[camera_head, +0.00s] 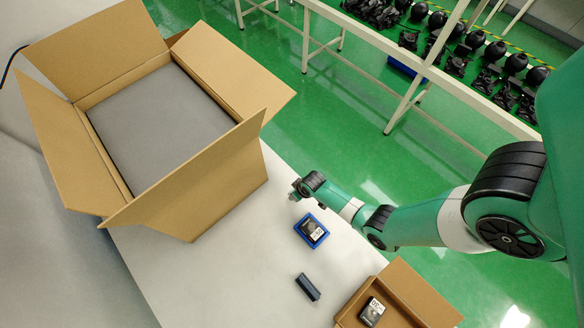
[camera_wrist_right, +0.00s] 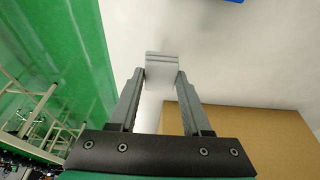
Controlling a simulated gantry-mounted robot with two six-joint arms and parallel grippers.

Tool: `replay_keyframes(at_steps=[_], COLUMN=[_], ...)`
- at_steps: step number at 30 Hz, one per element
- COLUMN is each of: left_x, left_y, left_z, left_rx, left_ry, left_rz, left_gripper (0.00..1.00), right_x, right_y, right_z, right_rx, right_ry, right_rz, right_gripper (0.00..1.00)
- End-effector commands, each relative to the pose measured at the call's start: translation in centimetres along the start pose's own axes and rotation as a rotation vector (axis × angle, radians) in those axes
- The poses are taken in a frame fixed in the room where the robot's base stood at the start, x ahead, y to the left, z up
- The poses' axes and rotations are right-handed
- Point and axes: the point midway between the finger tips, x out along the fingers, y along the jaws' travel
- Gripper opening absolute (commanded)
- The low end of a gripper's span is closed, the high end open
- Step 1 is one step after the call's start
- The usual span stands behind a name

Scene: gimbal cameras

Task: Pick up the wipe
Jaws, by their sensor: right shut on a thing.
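The wipe (camera_wrist_right: 160,70) is a small pale grey, layered block in the right wrist view. My right gripper (camera_wrist_right: 161,80) is shut on it, with one dark finger on each side. In the head view my right gripper (camera_head: 294,190) is at the end of the green arm, near the table's far edge, between the large carton and the blue tray. The wipe is too small to make out clearly there. My left gripper is not in view.
A large open carton (camera_head: 190,205) with a grey foam sheet stands at left. A blue tray (camera_head: 324,240) holds a black labelled item. A dark block (camera_head: 308,287) lies nearer. A small open carton (camera_head: 420,291) holds another labelled item. The table (camera_head: 210,285) is clear in front.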

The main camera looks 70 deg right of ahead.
Motion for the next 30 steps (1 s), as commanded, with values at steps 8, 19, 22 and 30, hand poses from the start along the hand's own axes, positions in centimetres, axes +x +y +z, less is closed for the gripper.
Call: replay_keyframes(at_steps=[8,19,22,30], left_x=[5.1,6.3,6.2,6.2], left_y=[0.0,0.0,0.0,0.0], left_z=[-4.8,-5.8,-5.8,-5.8], left_rx=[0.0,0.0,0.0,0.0], left_ry=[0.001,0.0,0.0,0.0], left_rz=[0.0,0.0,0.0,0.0], left_gripper=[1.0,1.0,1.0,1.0], right_x=[-8.0,-10.8,-10.8,-10.7], right_y=[3.7,6.1,6.1,6.1], right_z=[4.2,7.7,7.8,7.8], right_rx=[0.01,0.001,0.0,0.0], right_ry=[-0.003,0.001,0.001,0.001], right_rz=[0.001,0.0,0.0,0.0], right_gripper=[0.0,0.0,0.0,0.25])
